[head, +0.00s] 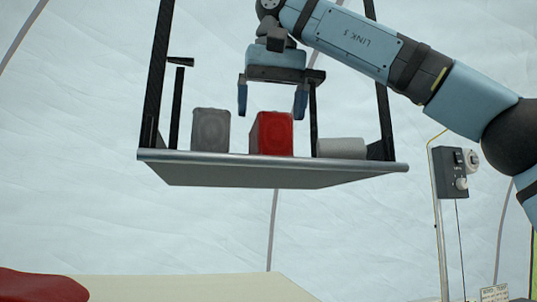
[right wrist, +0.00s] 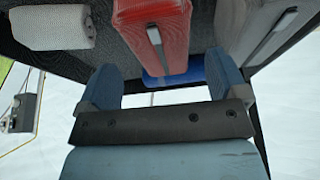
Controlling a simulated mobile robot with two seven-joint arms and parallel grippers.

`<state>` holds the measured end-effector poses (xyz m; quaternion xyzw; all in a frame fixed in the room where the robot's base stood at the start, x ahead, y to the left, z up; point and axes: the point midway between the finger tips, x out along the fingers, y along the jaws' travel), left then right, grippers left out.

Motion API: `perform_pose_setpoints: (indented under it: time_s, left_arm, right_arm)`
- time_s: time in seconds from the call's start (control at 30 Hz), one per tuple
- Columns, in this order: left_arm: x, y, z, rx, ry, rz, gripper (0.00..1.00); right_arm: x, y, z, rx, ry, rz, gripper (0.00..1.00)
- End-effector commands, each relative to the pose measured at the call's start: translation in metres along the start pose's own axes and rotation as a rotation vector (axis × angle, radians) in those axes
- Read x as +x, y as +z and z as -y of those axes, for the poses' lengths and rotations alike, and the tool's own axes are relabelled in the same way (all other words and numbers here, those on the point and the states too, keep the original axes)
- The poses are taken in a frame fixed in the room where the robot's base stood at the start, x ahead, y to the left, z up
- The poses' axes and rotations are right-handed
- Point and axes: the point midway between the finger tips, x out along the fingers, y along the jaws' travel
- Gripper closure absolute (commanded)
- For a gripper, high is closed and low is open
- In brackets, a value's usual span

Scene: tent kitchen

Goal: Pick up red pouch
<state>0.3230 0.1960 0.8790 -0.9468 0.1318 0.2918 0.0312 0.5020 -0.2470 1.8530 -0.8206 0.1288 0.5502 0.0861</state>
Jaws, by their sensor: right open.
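The red pouch (head: 271,134) stands upright on a hanging shelf, between a grey pouch and a white roll. My right gripper (head: 271,108) is open and empty over it, its fingers pointing down. The left finger hangs above the gap beside the grey pouch. The right finger is near the red pouch's upper right edge. In the right wrist view the red pouch (right wrist: 150,28) shows between and beyond the two open fingers (right wrist: 162,66). I cannot tell whether a finger touches it. My left gripper is not in view.
The grey pouch (head: 210,131) stands left of the red one and the white roll (head: 341,148) lies right. Dark posts hold up the shelf (head: 270,172). A blue thing (right wrist: 172,73) shows by the red pouch. A control box (head: 450,174) is at right.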

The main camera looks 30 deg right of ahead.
Motion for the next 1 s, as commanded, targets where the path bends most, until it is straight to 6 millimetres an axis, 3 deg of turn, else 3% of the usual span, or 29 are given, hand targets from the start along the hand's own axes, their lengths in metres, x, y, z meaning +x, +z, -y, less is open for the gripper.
perform_pose_setpoints:
  time_s: [0.43,1.0]
  left_arm:
    - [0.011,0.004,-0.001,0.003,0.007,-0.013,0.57]
    - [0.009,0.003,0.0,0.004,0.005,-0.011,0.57]
  right_arm:
    - [0.051,0.006,0.002,-0.001,-0.001,0.001,0.08]
    - [0.055,0.006,0.002,0.001,-0.001,-0.002,0.08]
